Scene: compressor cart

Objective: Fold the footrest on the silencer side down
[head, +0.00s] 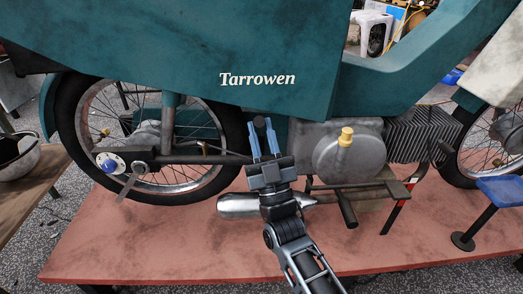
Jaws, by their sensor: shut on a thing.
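My gripper (262,124) is in front of the motorbike's lower side, with its two blue-grey fingers pointing up. It is shut on a dark, round-ended piece, which appears to be the footrest (259,121), standing upright between the fingers. The lower part of the footrest and its hinge are hidden behind the gripper. The metal silencer (239,205) lies low and level to the left of my wrist, partly covered by it. The teal motorbike body (180,50) carries the name Tarrowen.
A black-ended bar (347,210) sticks out low, right of the gripper. A yellow-capped engine cover (346,152) is above it. The rear wheel (75,130) is at left. A blue-topped stool (500,190) stands at right. The red platform (150,245) is mostly clear in front.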

